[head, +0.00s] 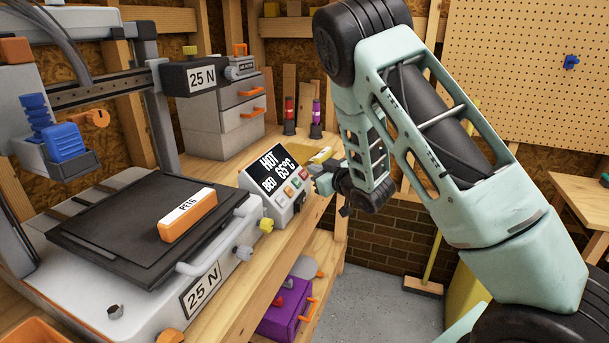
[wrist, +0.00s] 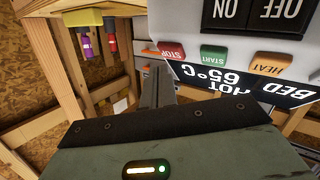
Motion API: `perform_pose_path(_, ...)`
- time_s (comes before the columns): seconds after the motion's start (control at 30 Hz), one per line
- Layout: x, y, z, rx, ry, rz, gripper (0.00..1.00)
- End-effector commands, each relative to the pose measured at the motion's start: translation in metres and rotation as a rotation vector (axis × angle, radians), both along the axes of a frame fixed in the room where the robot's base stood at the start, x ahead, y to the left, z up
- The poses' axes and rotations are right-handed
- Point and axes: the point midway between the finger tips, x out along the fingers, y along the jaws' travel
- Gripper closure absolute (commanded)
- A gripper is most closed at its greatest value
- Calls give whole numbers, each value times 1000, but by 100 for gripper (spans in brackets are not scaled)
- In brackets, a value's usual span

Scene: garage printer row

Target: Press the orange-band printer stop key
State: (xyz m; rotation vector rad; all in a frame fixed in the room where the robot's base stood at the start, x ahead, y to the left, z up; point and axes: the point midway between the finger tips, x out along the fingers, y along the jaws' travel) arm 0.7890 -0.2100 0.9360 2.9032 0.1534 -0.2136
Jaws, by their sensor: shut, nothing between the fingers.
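The printer (head: 130,300) has a tilted control panel (head: 270,213) with a lit screen reading HOT BED 65°C. In the wrist view the panel appears upside down, with a red STOP key (wrist: 171,51), a green START key (wrist: 213,53) and an orange HEAT key (wrist: 270,64). My gripper (head: 318,174) is at the panel's right end in the head view. It is shut and empty. In the wrist view its narrow fingertips (wrist: 158,68) appear just beside and below the STOP key. Contact with the key cannot be told. I cannot make out an orange band on the printer.
An orange block labelled PETG (head: 187,214) lies on the black print bed (head: 110,235). A grey drawer unit (head: 222,120) and purple and red bottles (head: 316,120) stand behind the panel. A purple box (head: 284,305) sits on the lower shelf.

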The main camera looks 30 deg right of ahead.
Motion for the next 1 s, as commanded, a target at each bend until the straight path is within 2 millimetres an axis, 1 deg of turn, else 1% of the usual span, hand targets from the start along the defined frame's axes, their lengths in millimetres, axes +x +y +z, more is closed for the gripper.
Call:
perform_pose_path(0.73, 0, 0, 0, 0, 0, 0, 100)
perform_pose_path(1.0, 4, 3, -7, 1, 0, 0, 100)
